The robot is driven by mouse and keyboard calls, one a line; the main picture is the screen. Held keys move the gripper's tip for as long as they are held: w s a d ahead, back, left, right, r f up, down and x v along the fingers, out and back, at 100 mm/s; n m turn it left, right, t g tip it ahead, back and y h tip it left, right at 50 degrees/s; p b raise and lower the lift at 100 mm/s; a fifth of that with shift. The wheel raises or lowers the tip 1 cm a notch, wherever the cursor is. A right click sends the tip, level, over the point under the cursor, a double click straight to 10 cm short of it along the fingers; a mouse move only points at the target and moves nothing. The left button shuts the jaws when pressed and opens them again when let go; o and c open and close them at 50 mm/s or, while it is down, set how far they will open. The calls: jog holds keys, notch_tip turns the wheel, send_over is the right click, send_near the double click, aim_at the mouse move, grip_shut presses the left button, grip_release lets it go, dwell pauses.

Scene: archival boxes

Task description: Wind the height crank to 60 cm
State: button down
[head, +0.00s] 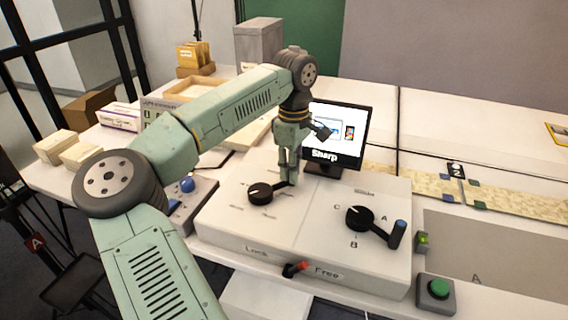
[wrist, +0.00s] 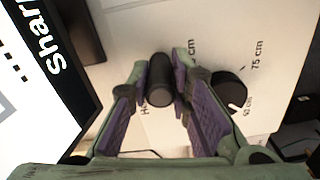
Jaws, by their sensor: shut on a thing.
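The height crank (head: 261,194) is a black round hub with an arm, on the left half of a white console (head: 225,222). My gripper (head: 288,178) points down and is shut on the crank's handle (wrist: 160,80), a dark cylinder between the purple finger pads. The handle is on the right side of the hub in the head view. In the wrist view the hub (wrist: 229,88) carries a white pointer, which lies toward a small label that seems to read 60 cm (wrist: 248,107). A 75 cm label (wrist: 258,55) is farther up. Other labels are partly hidden by my fingers.
A second crank (head: 360,218) with a blue handle, marked A, B, C, is at right. A red-tipped lever (head: 296,269) between Lock and Free points toward Free. A monitor (head: 340,135) stands close behind my gripper. A green button (head: 438,290) is at front right.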

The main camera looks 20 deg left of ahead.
jog(key=shift+d, duration=0.1)
jog(key=c, duration=1.5)
grip_release()
jog(key=shift+o, duration=0.2)
jog(key=shift+r, duration=0.1)
notch_tip(320, 180, up, 12)
